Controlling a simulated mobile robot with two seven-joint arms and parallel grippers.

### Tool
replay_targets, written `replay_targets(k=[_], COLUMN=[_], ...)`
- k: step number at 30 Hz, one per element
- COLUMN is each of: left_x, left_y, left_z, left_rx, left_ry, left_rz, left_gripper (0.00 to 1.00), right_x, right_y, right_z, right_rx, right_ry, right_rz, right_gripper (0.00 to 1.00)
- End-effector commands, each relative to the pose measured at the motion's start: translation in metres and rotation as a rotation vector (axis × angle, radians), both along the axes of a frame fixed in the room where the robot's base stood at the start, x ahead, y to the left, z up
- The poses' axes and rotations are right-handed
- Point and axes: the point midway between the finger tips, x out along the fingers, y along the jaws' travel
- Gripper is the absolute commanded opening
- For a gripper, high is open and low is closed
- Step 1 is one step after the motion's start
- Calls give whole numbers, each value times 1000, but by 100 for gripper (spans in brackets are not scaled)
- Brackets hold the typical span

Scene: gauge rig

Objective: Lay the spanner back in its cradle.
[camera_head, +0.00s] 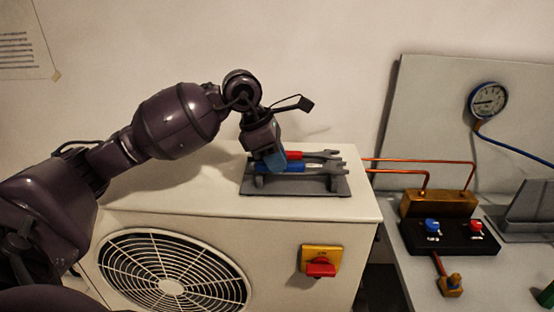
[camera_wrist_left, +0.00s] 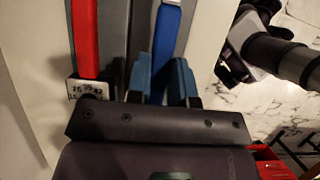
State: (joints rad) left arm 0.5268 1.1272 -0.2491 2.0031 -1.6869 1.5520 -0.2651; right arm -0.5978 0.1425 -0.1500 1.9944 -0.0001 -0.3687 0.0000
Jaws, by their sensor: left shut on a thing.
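A spanner with a blue handle (camera_head: 292,168) and grey open jaws lies level over the dark grey cradle (camera_head: 300,189) on top of the white fan unit. My left gripper (camera_head: 273,160) is shut on its handle near the left end. In the left wrist view the blue handle (camera_wrist_left: 171,35) runs between the two blue-tipped fingers of the gripper (camera_wrist_left: 161,80). A second spanner with a red handle (camera_head: 295,155) lies just behind it, side by side. I cannot tell whether the blue spanner touches the cradle supports.
The white fan unit (camera_head: 210,204) has a yellow and red switch (camera_head: 320,262) on its front. Copper pipes (camera_head: 420,160) run right to a brass block (camera_head: 438,203) behind a black valve box (camera_head: 450,237). A round gauge (camera_head: 488,101) hangs on the back panel.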

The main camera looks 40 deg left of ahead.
Motion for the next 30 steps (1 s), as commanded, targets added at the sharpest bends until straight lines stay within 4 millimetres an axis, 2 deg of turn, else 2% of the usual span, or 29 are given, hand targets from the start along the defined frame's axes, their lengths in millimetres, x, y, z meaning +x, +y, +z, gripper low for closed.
replay_targets(k=[9,30], left_x=[0,0], left_y=[0,0], left_z=[1,-9], left_rx=[0,-1], left_ry=[-1,-1], left_rz=[0,0], left_gripper=[0,0], right_x=[-9,1], right_y=[-1,1], right_z=[-9,-9], right_rx=[1,1], right_ry=[23,2], right_rz=[-5,2], right_gripper=[50,50])
